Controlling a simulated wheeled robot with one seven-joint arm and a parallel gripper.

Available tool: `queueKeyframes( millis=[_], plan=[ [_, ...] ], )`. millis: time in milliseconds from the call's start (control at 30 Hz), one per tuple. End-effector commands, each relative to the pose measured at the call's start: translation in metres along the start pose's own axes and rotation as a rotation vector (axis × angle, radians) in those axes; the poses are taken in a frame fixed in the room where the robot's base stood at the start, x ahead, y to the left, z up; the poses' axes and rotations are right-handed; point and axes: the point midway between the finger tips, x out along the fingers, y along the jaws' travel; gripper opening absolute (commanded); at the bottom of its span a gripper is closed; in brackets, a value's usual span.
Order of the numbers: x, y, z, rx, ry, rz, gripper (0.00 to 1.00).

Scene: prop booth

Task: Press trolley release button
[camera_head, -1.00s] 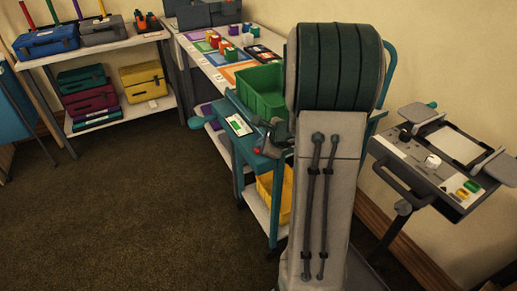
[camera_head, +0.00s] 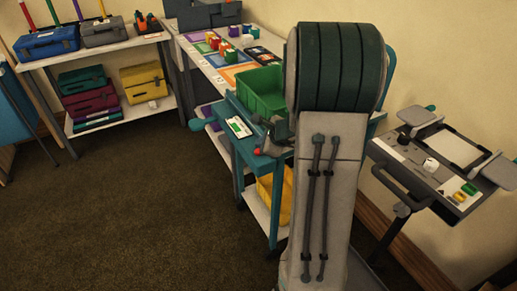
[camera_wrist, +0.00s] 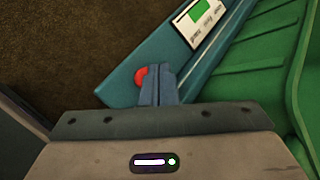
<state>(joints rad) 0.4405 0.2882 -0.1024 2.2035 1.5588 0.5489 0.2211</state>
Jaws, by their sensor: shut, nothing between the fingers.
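The red release button (camera_wrist: 140,77) sits on the teal edge rail of the trolley (camera_wrist: 128,88). In the wrist view the shut, empty fingers of my gripper (camera_wrist: 161,70) are just right of the button and overlap its right side. I cannot tell whether they touch it. In the head view the button is a small red spot (camera_head: 257,152) on the trolley's near end (camera_head: 244,150), close to my gripper (camera_head: 266,131). My arm hides the right part of the trolley.
A green bin (camera_head: 262,92) stands on the trolley, next to a white label panel with a green screen (camera_head: 239,127). A yellow bin (camera_head: 265,188) is on the lower shelf. A worktable (camera_head: 205,62) stands behind and a grey stand (camera_head: 440,185) at right. Floor at left is clear.

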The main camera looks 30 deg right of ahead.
Motion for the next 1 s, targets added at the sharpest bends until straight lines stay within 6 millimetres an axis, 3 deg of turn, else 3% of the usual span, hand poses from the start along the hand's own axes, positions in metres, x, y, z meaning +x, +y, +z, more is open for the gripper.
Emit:
queueKeyframes(
  millis=[267,733,1000],
  plan=[
    [-0.003,-0.002,0.002,-0.001,0.000,-0.001,0.00],
    [-0.034,-0.025,0.025,-0.002,0.000,-0.001,0.00],
    [-0.035,-0.025,0.025,-0.001,0.000,0.000,0.00]
  ],
)
